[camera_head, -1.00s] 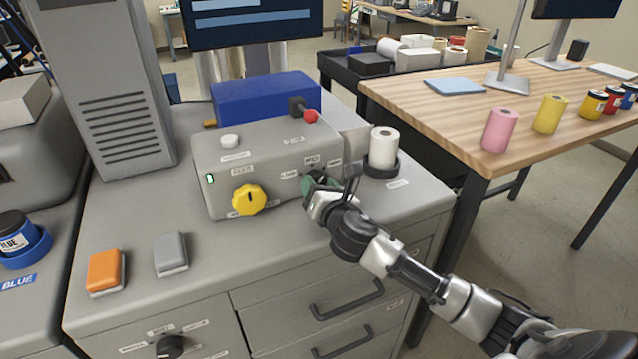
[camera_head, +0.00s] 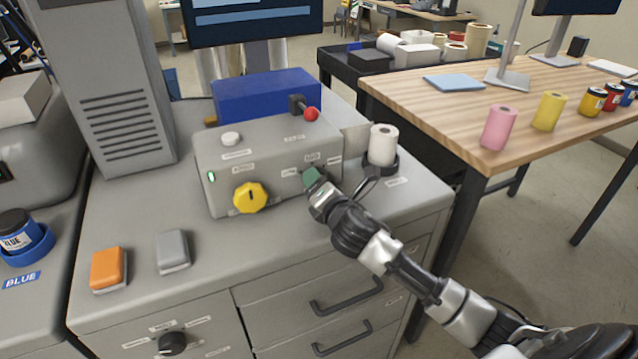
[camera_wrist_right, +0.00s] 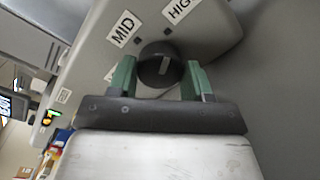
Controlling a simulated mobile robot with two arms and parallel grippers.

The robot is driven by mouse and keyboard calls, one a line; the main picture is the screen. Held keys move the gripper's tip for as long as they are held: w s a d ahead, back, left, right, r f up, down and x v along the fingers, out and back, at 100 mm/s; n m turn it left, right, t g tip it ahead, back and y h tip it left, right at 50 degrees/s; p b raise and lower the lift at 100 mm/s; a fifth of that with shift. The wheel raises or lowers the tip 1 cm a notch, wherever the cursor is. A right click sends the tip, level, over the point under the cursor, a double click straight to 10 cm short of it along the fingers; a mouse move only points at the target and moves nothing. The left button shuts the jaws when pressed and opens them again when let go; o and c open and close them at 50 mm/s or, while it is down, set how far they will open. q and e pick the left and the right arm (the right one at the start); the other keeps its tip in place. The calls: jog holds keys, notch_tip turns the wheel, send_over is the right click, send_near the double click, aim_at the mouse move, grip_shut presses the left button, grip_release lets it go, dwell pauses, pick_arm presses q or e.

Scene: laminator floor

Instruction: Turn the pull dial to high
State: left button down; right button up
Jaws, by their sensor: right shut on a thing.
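The pull dial (camera_wrist_right: 157,70) is a dark round knob on the front of the grey machine (camera_head: 225,180). In the right wrist view it sits between the green fingers of my right gripper (camera_wrist_right: 160,78), which is shut on it. Its pale pointer line runs nearly upright, its upper end toward the small dark mark by the HIGH label (camera_wrist_right: 179,10). The MID label (camera_wrist_right: 122,27) is to the left of that. In the head view my right gripper (camera_head: 312,180) covers the dial. My left gripper is not in view.
A yellow knob (camera_head: 250,198) is left of the dial on the same face. A red-tipped lever (camera_head: 310,114) and a white button (camera_head: 230,139) are on top. A white roll (camera_head: 382,145) stands close on the right. Orange (camera_head: 108,268) and grey (camera_head: 172,250) blocks lie front left.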

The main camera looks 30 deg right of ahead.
jog(key=o, duration=0.9)
jog(key=s+b, duration=0.1)
jog(key=s, duration=0.2)
jog(key=s+b, duration=0.1)
jog(key=s, duration=0.6)
jog(key=shift+a+r+b, duration=0.1)
jog(key=shift+a+b, duration=0.25)
jog(key=shift+b, duration=0.05)
jog(key=shift+s+r, duration=0.1)
jog(key=shift+s, duration=0.3)
